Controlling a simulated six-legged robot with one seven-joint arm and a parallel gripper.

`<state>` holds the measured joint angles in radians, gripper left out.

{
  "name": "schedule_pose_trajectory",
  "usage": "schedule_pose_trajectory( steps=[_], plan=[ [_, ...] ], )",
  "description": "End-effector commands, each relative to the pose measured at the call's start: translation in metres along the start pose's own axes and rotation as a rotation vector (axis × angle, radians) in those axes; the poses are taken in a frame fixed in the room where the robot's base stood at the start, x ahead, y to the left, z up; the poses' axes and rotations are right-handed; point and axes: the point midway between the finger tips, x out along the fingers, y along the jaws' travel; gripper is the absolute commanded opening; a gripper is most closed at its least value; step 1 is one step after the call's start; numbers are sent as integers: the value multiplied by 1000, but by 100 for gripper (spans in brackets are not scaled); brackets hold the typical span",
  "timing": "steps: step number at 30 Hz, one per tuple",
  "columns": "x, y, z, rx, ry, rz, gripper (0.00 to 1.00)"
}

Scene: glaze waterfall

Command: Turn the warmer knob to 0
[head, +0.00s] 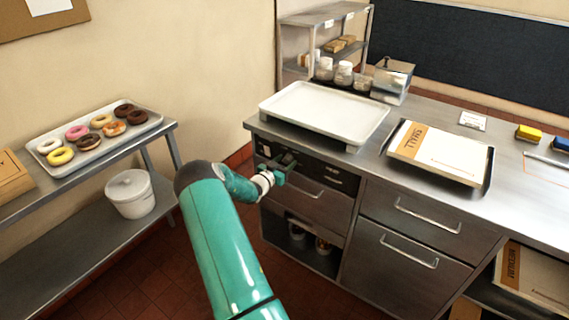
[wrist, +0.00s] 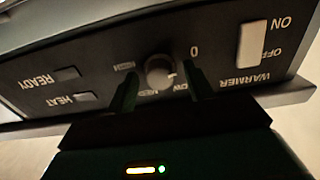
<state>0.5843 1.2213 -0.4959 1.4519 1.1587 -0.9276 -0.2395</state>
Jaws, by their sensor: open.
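The warmer knob (wrist: 159,68) is a small round dark knob on a black control panel (wrist: 215,45), which appears upside down in the wrist view. Labels for 0, low, medium and high surround it; a small pale mark shows on its side near "LOW", but its exact setting is hard to read. My gripper (wrist: 162,92) is open, one finger on each side of the knob, with visible gaps. In the head view my gripper (head: 277,172) is at the panel (head: 325,172) under the white-topped warmer (head: 325,110) and hides the knob.
A white on/off switch (wrist: 251,43) and ready and heat indicators (wrist: 66,74) share the panel. Drawers with bar handles (head: 410,250) lie below and right. A box tray (head: 440,152) sits on the counter. A doughnut tray (head: 95,140) stands on the left shelf.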

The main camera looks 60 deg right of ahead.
Motion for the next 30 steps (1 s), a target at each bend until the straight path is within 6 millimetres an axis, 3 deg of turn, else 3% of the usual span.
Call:
schedule_pose_trajectory(
  steps=[5,8,21,30],
  plan=[
    [-10,0,0,0,-1,0,52],
    [-26,-1,0,0,-1,-2,52],
    [-118,-1,0,0,0,-3,52],
    [-139,0,0,0,0,0,52]
  ],
)
